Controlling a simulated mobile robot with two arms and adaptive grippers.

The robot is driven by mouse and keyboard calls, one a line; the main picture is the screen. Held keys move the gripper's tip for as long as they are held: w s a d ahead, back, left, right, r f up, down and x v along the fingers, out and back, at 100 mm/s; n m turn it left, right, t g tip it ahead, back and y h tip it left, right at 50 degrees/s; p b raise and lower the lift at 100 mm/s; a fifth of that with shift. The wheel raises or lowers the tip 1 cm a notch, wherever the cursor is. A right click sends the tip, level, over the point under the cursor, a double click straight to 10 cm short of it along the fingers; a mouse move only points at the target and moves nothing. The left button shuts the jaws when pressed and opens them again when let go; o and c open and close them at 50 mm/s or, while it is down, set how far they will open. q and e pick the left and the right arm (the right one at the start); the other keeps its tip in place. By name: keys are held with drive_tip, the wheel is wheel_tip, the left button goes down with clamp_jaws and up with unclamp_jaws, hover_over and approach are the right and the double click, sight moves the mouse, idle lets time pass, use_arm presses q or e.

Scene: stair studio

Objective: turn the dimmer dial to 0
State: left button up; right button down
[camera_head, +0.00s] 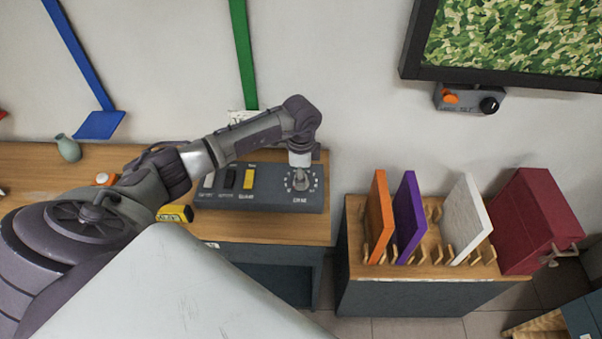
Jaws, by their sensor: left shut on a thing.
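The dimmer dial (299,182) is a small grey knob at the right end of a dark control box (262,204) on the wooden desk. Pale marks ring it, too small to read. My left arm reaches in from the left and bends down over the box. My left gripper (300,171) points down onto the dial and is shut on it. The knob's top is partly hidden by the gripper, and its setting cannot be read. To the left on the box are a white, a black and a yellow switch (249,179). My right gripper is not in view.
A wooden rack (427,271) on a cabinet at right holds orange, purple and white panels, with a dark red box (535,221) beside them. A vase (68,148) and a yellow object (176,213) are on the desk (290,229). A small wall box (470,98) hangs upper right.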

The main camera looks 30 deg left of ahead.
use_arm(q)
drive_tip(key=shift+w+a+r+n, duration=0.1)
drive_tip(key=shift+n, duration=0.2)
drive_tip(key=o, duration=1.2)
drive_tip(key=shift+c, duration=0.2)
wheel_tip(320, 180, up, 12)
